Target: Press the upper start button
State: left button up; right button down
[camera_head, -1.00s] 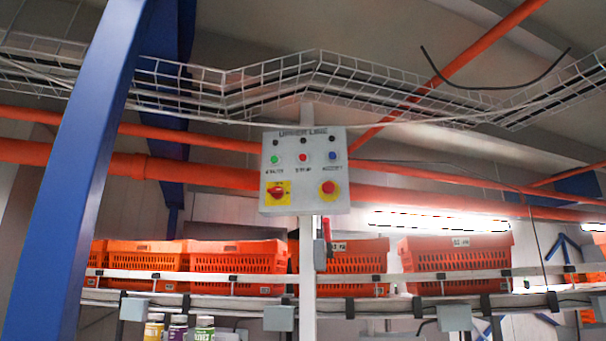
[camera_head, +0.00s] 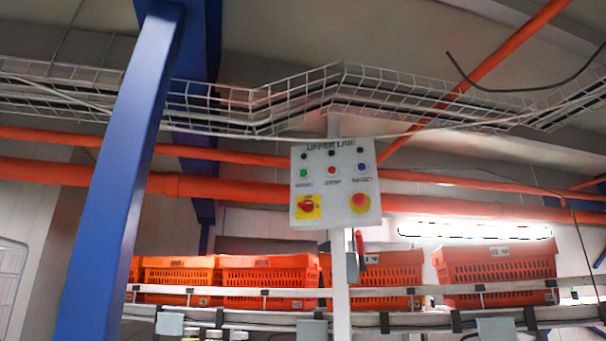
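A light grey control box labelled "UPPER LINE" (camera_head: 336,205) is mounted on a white post (camera_head: 340,300) near the middle of the view. Its green button (camera_head: 304,173) is at the left of a row, with a red button (camera_head: 332,170) in the middle and a blue button (camera_head: 361,167) at the right. Below are a red rotary switch on a yellow plate (camera_head: 308,207) and a red mushroom button with a yellow ring (camera_head: 360,200). The label under the green button is too small to read surely. Neither of my grippers is in view.
A blue pillar (camera_head: 118,190) stands left of the box, nearer to me. Orange totes (camera_head: 270,276) sit in a row on a conveyor behind the post. A wire cable tray (camera_head: 300,95) and orange pipes (camera_head: 240,188) run across above and behind.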

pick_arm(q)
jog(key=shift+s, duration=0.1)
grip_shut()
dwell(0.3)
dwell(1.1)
